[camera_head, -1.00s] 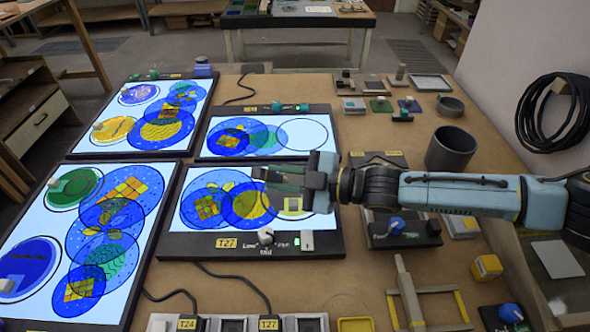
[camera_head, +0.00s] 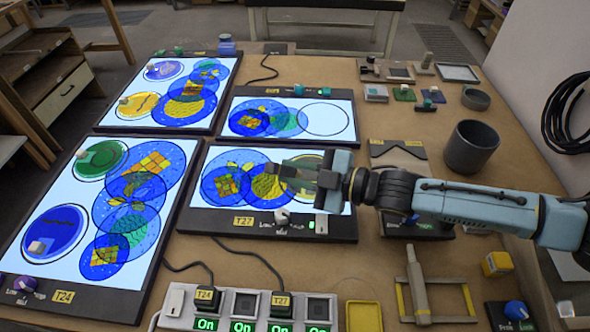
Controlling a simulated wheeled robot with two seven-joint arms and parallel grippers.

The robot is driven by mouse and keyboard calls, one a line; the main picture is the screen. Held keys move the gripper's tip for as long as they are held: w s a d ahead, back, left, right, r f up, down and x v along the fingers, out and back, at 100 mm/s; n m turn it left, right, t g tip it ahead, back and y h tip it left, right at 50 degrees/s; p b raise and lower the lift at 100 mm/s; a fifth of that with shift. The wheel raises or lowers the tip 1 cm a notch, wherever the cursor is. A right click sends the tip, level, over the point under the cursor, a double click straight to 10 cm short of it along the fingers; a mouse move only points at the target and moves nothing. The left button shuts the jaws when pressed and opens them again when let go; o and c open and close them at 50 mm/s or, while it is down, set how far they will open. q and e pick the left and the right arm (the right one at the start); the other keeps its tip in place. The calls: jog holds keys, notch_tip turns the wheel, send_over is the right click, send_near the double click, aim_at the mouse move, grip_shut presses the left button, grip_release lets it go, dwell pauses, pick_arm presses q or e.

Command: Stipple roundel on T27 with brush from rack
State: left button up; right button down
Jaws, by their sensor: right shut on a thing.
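The T27 light panel (camera_head: 243,221) lies lit in the middle of the table. Overlapping blue and yellow painted discs (camera_head: 227,184) show on its left part. A pale olive-rimmed roundel (camera_head: 308,161) lies at its right, largely covered by my gripper. My right gripper (camera_head: 297,175) reaches in from the right, low over this roundel. It is shut on what appears to be the brush, mostly hidden by the fingers; I cannot tell whether its tip touches the glass. A dark notched rack (camera_head: 398,151) stands right of the panel. My left gripper is not in view.
Other lit panels lie behind and left, including T24 (camera_head: 63,296). A power strip (camera_head: 240,309) stands in front with cables behind it. A grey cup (camera_head: 471,147), a yellow cube (camera_head: 497,263) and a wooden stand (camera_head: 417,286) are at the right.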

jog(key=shift+f, duration=0.45)
dwell(0.5)
dwell(0.8)
jog(key=shift+r+p, duration=1.15)
jog(key=shift+p, duration=0.05)
jog(key=shift+f, duration=0.1)
jog(key=shift+d, duration=0.1)
jog(key=d+p, duration=0.1)
jog(key=d, duration=0.4)
